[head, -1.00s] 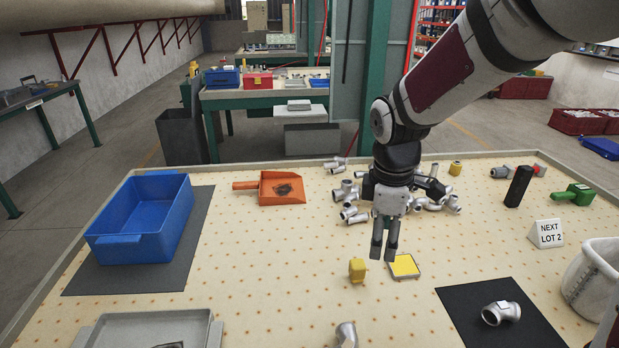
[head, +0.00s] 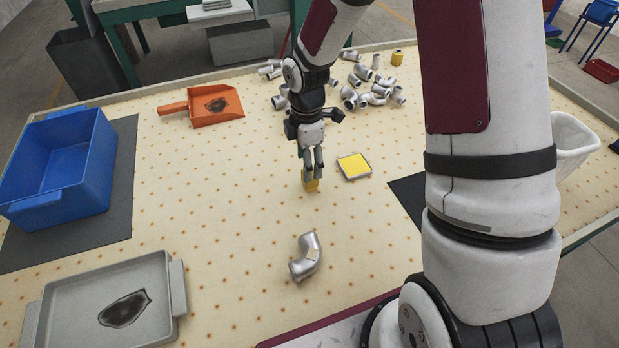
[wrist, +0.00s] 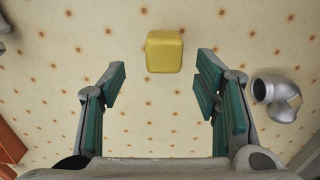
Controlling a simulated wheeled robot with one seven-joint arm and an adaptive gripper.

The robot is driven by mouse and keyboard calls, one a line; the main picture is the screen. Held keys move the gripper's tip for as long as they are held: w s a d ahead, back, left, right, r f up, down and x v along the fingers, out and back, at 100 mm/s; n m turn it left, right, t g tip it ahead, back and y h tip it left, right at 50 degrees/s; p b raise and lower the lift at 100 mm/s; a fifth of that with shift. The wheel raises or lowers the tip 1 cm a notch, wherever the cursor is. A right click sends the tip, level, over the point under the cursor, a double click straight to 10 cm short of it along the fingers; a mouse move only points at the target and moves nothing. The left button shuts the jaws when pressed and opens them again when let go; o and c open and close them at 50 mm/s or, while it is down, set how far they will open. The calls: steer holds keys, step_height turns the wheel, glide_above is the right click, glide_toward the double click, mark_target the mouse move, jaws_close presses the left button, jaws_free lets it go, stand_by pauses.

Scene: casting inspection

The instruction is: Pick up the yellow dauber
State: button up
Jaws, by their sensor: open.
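The yellow dauber (head: 311,185) stands on the dotted tabletop, partly hidden behind my gripper's fingers in the head view. In the wrist view the dauber (wrist: 164,51) shows as a yellow block, centred between the fingers and a little beyond their tips. My gripper (head: 313,172) points down just above and behind it in the head view. In the wrist view my gripper (wrist: 160,80) is open, its green-padded fingers spread wide with nothing between them. I cannot tell whether the fingertips touch the dauber.
A yellow pad in a tray (head: 353,166) lies close right of the dauber. A metal elbow (head: 306,257) lies in front. Several castings (head: 364,88) are heaped behind. An orange scoop (head: 215,106), blue bin (head: 62,168) and grey tray (head: 157,275) stand left.

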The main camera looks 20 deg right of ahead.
steer(key=shift+s+d+f, duration=0.15)
steer(key=shift+f, duration=1.25)
steer(key=shift+s+d+f, duration=0.1)
steer(key=shift+d+f, duration=0.05)
steer(key=shift+f, duration=1.2)
steer(key=c, duration=1.3)
steer(key=shift+c, duration=0.2)
steer(key=shift+r, duration=0.55)
steer(key=r, duration=0.1)
steer(key=s+r, duration=0.1)
steer(key=shift+r, duration=0.3)
steer(key=s, duration=0.5)
steer(key=s+r+p, duration=0.1)
steer(key=s, duration=0.9)
steer(key=shift+r, duration=0.2)
